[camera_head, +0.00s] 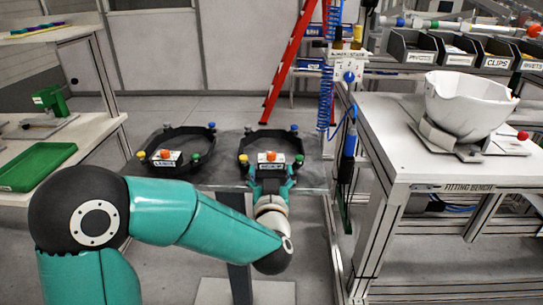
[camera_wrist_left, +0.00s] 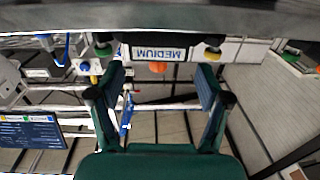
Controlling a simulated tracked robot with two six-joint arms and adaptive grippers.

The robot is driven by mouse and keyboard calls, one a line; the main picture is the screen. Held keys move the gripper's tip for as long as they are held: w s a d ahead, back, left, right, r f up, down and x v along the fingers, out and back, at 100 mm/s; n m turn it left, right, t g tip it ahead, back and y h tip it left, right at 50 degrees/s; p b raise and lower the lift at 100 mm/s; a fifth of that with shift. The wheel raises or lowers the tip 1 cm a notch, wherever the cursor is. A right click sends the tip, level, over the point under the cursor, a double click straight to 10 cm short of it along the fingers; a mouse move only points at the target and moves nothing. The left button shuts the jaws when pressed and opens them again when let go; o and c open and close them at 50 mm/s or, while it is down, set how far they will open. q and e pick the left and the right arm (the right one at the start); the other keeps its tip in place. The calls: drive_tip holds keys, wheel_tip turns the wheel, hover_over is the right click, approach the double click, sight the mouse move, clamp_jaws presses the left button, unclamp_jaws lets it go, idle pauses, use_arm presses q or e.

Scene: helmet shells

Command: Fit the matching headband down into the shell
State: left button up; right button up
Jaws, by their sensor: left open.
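A white helmet shell (camera_head: 468,104) rests open side up in a holder on the fitting bench at the right. Two black headbands with coloured knobs are near the middle. The left one (camera_head: 207,150) has a label too small to read surely. The right one (camera_head: 243,150) has a block that reads MEDIUM (camera_wrist_left: 158,53) in the left wrist view, with an orange knob. My left gripper (camera_head: 271,181) is at the near side of the right headband. Its fingers (camera_wrist_left: 160,88) are spread apart, with the block ahead between them and nothing held. My right gripper is out of view.
The fitting bench (camera_head: 400,140) has an edge and frame posts right of my left arm. Labelled bins (camera_head: 415,47) stand behind the shell. A red ladder (camera_head: 290,60) and coiled blue hose (camera_head: 325,100) are behind. A green tray (camera_head: 36,166) lies on the left bench.

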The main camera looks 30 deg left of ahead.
sight(272, 165)
use_arm(q)
drive_tip(key=shift+f+x, duration=0.15)
drive_tip(key=shift+x, duration=1.25)
drive_tip(key=shift+f+x, duration=0.1)
drive_tip(key=shift+x, duration=1.3)
drive_tip(key=shift+d, duration=0.1)
drive_tip(key=c, duration=0.8)
drive_tip(key=shift+r, duration=0.1)
drive_tip(key=shift+c, duration=0.2)
